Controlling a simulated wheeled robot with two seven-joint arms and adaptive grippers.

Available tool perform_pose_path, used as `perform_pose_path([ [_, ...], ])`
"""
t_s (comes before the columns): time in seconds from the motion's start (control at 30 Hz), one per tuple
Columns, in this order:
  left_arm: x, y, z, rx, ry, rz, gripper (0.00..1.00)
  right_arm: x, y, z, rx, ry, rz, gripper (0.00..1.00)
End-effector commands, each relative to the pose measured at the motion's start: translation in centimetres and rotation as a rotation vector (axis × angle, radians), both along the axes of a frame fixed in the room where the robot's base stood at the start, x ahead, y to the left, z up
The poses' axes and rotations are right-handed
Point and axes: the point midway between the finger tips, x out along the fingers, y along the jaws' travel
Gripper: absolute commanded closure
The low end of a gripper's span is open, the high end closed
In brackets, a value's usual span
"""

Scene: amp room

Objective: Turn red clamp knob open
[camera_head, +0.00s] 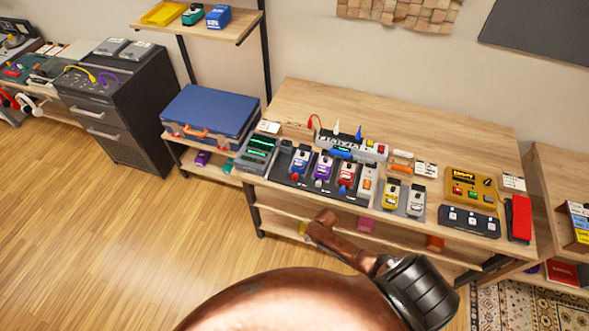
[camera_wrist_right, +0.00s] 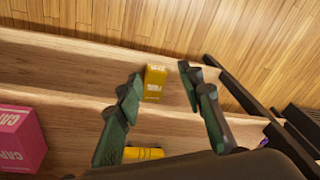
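The red knob is not in that wrist view. My left gripper is not in view.
In the wrist view, a yellow box (camera_wrist_right: 155,83) stands on a shelf beyond the fingers, with a pink box (camera_wrist_right: 15,140) at left. A blue case (camera_head: 210,112) lies left of the bench. My copper arm covers the lower middle of the head view. Open floor lies left.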

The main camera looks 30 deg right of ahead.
Motion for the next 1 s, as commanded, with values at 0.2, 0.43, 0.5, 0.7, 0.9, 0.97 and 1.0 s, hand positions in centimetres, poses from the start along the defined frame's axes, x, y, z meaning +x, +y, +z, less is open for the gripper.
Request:
perform_pose_path([
  [0.2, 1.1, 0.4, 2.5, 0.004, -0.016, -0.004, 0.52, 9.0, 3.6, 15.0, 0.061, 0.044, -0.078, 0.65],
  [0.43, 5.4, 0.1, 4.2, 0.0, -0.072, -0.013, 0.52, 12.8, 4.8, 26.6, 0.044, 0.13, -0.169, 0.65],
  [0.5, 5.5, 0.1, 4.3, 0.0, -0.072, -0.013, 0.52, 13.9, 4.0, 28.6, 0.032, 0.147, -0.222, 0.65],
  [0.7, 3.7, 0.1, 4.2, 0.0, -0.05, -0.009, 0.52, 17.3, 0.8, 33.1, 0.01, 0.17, -0.399, 0.65],
  [0.9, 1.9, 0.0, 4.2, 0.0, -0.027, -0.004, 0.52, 18.9, -1.2, 35.8, 0.004, 0.178, -0.516, 0.65],
  [0.97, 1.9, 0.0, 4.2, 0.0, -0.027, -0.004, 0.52, 19.0, -1.3, 35.6, 0.004, 0.18, -0.527, 0.65],
  [1.0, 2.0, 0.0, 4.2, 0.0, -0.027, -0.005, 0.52, 19.0, -1.4, 35.2, 0.005, 0.181, -0.53, 0.65],
])
